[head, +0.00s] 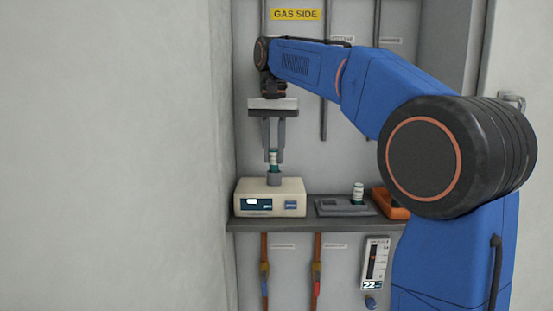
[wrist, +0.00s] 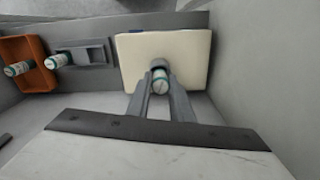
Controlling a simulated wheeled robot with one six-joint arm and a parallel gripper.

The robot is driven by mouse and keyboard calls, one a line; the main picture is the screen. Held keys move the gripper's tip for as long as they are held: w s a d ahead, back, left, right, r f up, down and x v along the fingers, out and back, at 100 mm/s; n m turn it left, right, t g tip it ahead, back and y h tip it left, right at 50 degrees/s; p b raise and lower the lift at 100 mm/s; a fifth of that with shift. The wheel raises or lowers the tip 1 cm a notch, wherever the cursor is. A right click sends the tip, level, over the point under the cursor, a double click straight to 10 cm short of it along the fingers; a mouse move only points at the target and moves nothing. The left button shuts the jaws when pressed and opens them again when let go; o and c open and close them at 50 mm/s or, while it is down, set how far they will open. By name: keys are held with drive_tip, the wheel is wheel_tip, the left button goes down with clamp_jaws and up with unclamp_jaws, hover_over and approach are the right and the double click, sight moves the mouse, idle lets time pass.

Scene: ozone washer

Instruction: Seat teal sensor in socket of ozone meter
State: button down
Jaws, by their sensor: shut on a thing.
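The teal sensor (head: 273,157), a small white cylinder with teal bands, stands upright between the fingertips of my gripper (head: 274,160). It also shows in the wrist view (wrist: 160,80), where my gripper (wrist: 161,86) is shut on it. The ozone meter (head: 256,200) is a cream box with a lit display on the left end of the shelf. Its grey socket (head: 274,179) rises from the top, directly below the sensor. The sensor's lower end is at the socket's mouth; I cannot tell how far inside it is.
A grey holder (head: 328,208) right of the meter bears another banded cylinder (head: 358,190). An orange tray (head: 390,206) stands farther right; the wrist view shows a similar cylinder (wrist: 18,69) in it. A wall is close on the left. Pipes run below the shelf (head: 310,225).

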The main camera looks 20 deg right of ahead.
wheel_tip(320, 180, down, 2)
drive_tip(key=shift+w+f, duration=0.1)
drive_tip(key=c, duration=1.6)
unclamp_jaws()
drive_tip(key=shift+w, duration=0.15)
drive_tip(key=shift+d, duration=0.1)
